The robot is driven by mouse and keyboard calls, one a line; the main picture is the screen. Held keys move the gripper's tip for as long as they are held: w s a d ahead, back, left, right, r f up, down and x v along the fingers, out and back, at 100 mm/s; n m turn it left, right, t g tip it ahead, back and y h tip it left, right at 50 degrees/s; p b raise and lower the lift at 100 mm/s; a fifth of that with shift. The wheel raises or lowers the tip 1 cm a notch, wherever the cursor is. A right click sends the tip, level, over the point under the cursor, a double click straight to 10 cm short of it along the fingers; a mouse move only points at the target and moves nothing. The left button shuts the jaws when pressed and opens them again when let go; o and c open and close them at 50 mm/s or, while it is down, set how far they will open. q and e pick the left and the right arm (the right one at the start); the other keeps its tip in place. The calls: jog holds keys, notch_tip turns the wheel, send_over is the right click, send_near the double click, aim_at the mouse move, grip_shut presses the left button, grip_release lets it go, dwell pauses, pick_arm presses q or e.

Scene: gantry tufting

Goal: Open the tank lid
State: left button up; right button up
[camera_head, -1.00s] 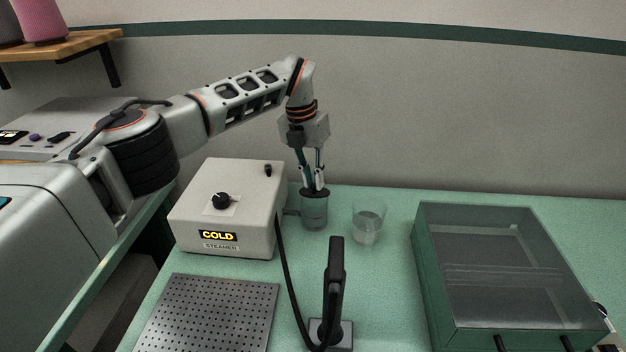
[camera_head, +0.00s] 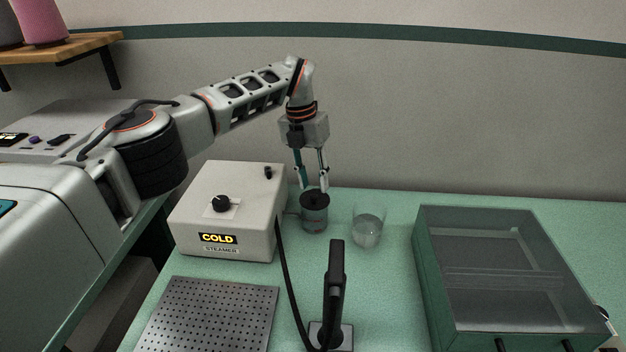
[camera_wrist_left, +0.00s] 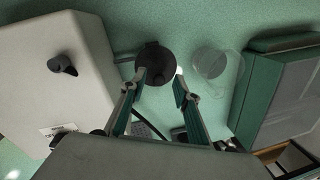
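The tank (camera_head: 314,217) is a small clear cylinder at the right side of the steamer (camera_head: 232,205). Its round black lid (camera_head: 313,199) sits on top and looks level; it also shows in the left wrist view (camera_wrist_left: 155,62). My left gripper (camera_head: 315,188) points down from above, right at the lid. Its two fingers are spread, with tips near opposite sides of the lid, as the left wrist view also shows (camera_wrist_left: 160,74). I cannot tell whether the tips touch the lid. Nothing is between the fingers above it. My right gripper is not in view.
An empty clear glass (camera_head: 368,224) stands close to the right of the tank. A black handheld wand (camera_head: 335,290) with a hose stands in front. A green box with a clear top (camera_head: 512,270) is at right, a perforated metal plate (camera_head: 210,315) at front left.

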aim_at(306, 199)
pick_arm(q)
notch_tip(306, 199, up, 12)
jog(key=a, duration=0.1)
jog(key=shift+a, duration=0.4)
jog(key=shift+f, duration=0.2)
